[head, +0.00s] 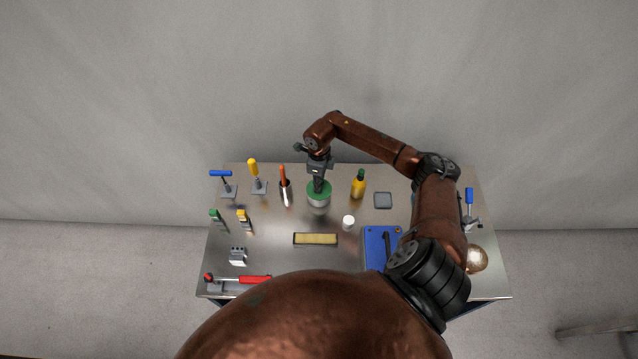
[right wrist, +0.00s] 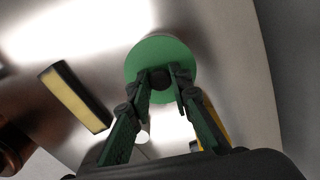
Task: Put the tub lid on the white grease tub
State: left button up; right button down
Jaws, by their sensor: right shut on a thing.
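The tub lid (head: 316,187) is a green disc with a dark knob; it also fills the upper middle of the right wrist view (right wrist: 150,55). The white grease tub (head: 319,208) shows as a pale rim and wall just under the lid in the head view, and most of it is hidden. My right gripper (head: 319,186) points down over the lid, and in the right wrist view its fingers (right wrist: 160,80) are shut on the knob. The lid lies over the tub, roughly level. I cannot tell whether it is fully seated. My left gripper is not in view.
A yellow bottle (head: 358,186) stands right of the tub, and an orange-handled tool in a holder (head: 285,190) stands left. A small white jar (head: 348,222) and a yellow-topped block (head: 315,239) are in front. A blue case (head: 378,245) lies front right.

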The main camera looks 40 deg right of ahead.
jog(key=c, duration=1.7)
grip_release()
jog(key=shift+r, duration=0.1)
notch_tip(320, 180, up, 12)
jog(key=shift+f, duration=0.1)
